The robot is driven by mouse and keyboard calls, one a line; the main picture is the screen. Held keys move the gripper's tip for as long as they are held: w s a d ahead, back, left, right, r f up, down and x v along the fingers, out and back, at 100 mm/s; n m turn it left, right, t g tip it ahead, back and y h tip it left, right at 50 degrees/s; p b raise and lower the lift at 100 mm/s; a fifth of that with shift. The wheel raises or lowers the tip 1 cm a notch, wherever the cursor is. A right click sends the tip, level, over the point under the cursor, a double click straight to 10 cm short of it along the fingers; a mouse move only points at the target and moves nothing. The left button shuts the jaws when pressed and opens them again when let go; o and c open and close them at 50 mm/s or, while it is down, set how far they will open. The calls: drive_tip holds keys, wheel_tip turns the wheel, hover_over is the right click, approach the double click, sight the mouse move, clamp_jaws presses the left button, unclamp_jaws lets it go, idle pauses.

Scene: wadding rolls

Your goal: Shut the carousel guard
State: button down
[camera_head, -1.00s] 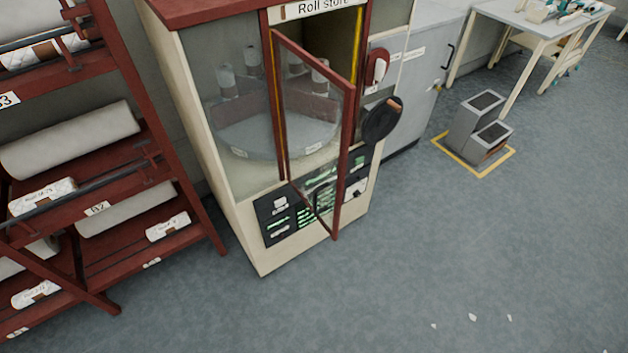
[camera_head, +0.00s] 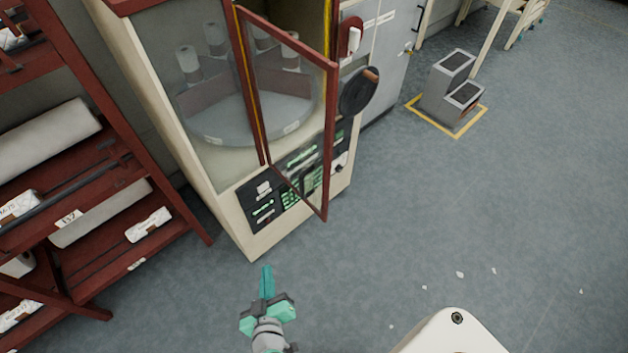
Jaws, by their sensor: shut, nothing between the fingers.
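The carousel guard (camera_head: 331,130) is a red-framed clear door on the front of the cream roll store cabinet (camera_head: 240,226). It stands open, swung outward from its left edge. Behind it, the round grey carousel (camera_head: 225,127) holds several upright white rolls. My gripper (camera_head: 267,270), with teal fingers, is at the bottom of the view, low in front of the cabinet. It is shut and empty, apart from the guard, which is up and to its right.
A red rack (camera_head: 150,130) with white rolls stands close on the left. A round black disc (camera_head: 358,92) is right of the guard. A grey stepped unit (camera_head: 450,88) stands in a yellow floor outline. White scraps (camera_head: 460,274) lie on otherwise open floor at right.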

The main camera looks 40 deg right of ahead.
drive_tip(key=w+d+r+m+h, duration=0.3)
drive_tip(key=w+r, duration=0.1)
drive_tip(key=m+g+h, duration=0.9)
drive_tip(key=m+g, duration=0.1)
drive_tip(key=m, duration=0.4)
approach(324, 173)
drive_tip(key=d, duration=0.6)
drive_tip(key=shift+w+d+r, duration=0.15)
drive_tip(key=shift+d, duration=0.1)
drive_tip(key=shift+w, duration=0.1)
